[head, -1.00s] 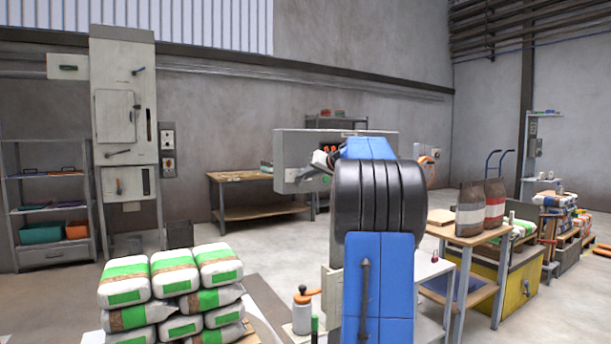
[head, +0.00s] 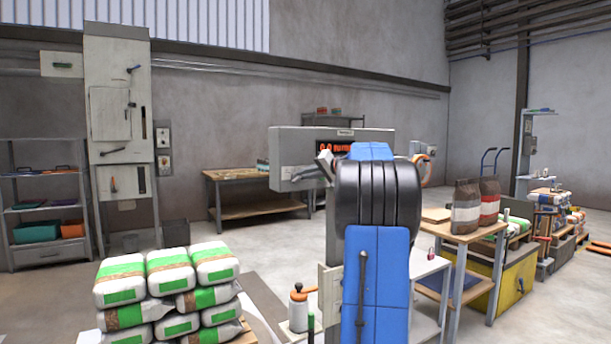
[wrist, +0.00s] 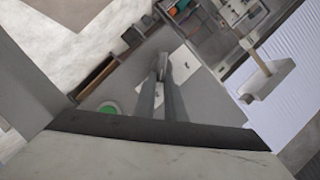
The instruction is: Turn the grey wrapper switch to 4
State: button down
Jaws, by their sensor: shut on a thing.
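The grey wrapper panel (head: 290,142) is a wall-like box with a red lit display (head: 336,147), behind my blue arm. My gripper (head: 312,172) is at the panel's lower front. In the wrist view my gripper (wrist: 164,80) has its two long fingers closed on a small grey switch handle (wrist: 161,72) on the grey panel face. White label plates (wrist: 183,62) lie beside and behind the fingers. The digits around the switch are too small to read, so I cannot tell which position it points to. A green round button (wrist: 110,108) sits to the left.
A pallet of white and green bags (head: 170,285) stands at the front left. A wooden workbench (head: 255,178) is behind the panel's left end. A table with brown sacks (head: 466,205) stands to the right. An orange-topped bottle (head: 298,308) is low beside my arm.

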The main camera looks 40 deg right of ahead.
jog(key=shift+f, duration=0.15)
jog(key=c, duration=1.8)
grip_release()
jog(key=shift+w, duration=0.15)
jog(key=v, duration=1.7)
jog(key=shift+s, duration=0.2)
